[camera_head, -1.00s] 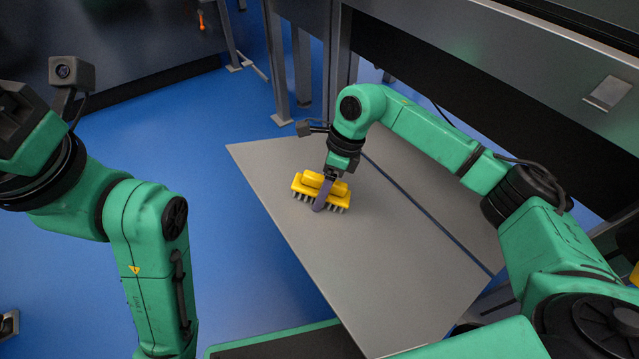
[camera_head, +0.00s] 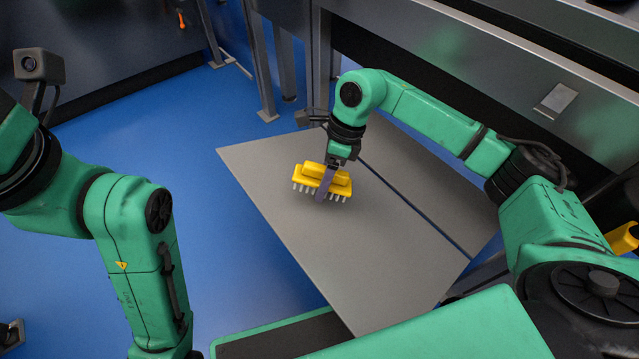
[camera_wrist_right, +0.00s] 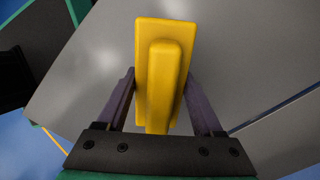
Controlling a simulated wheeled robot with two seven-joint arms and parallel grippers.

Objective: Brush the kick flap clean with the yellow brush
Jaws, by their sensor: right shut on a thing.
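The kick flap (camera_head: 375,250) is the wide flat grey panel in the middle of the head view, with no clear dirt marks that I can make out. The yellow brush (camera_head: 313,172) is over its far half, bristles down. I cannot tell whether the bristles touch the panel. My right gripper (camera_head: 328,183) is shut on the brush from above, one finger showing on its near side. In the right wrist view the brush (camera_wrist_right: 165,70) sits between both fingers, its raised grip towards me. My left gripper is outside the view; only its arm shows at the left.
A dark slit separates the flap from a second grey panel (camera_head: 425,190) to its right. Metal posts (camera_head: 258,65) stand behind the flap's far edge. A long grey machine body (camera_head: 480,75) runs along the upper right. Blue floor (camera_head: 150,160) lies open to the left.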

